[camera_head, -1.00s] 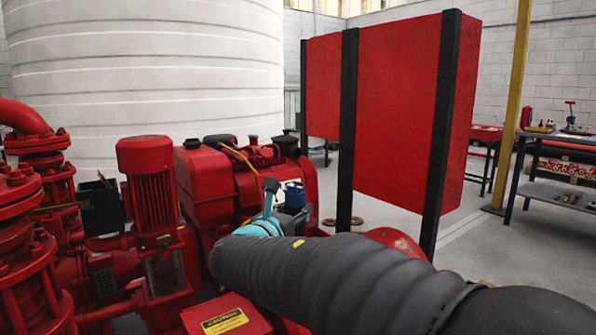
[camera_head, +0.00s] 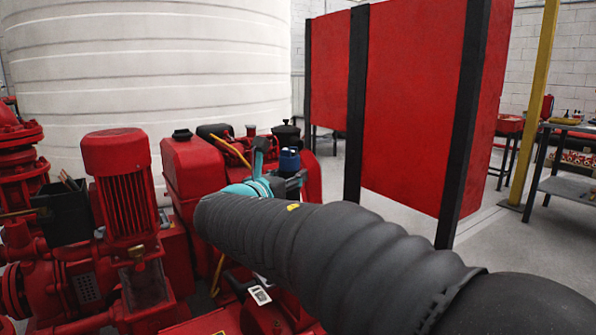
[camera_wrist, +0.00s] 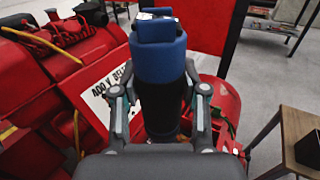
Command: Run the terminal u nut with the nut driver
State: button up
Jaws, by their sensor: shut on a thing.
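My gripper (camera_wrist: 160,112) is shut on the nut driver, a blue and black cylinder whose blue handle (camera_wrist: 158,50) stands up between the fingers in the wrist view. In the head view the blue handle (camera_head: 289,160) shows above my gripper at the end of the dark ribbed arm sleeve. The nut driver's working tip is hidden. I cannot make out the terminal u nut in either view.
Red pump machinery (camera_head: 190,165) with a finned red motor (camera_head: 121,185) fills the left. A large red panel (camera_head: 415,100) on black posts stands at the right. A white placard (camera_wrist: 105,100) lies behind the fingers. A workbench (camera_head: 565,185) stands far right, with open floor before it.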

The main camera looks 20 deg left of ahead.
aim_at(292, 191)
jog(key=shift+w+d+r, duration=0.1)
jog(key=shift+d, duration=0.15)
notch_tip(292, 191, down, 8)
jog(key=b, duration=0.5)
jog(key=shift+a, duration=0.1)
dwell(0.4)
jog(key=shift+s+f, duration=0.2)
jog(key=shift+f, duration=0.75)
dwell(3.2)
jog(key=shift+r+p, duration=2.45)
jog(key=shift+r, duration=0.7)
jog(key=shift+w, duration=0.1)
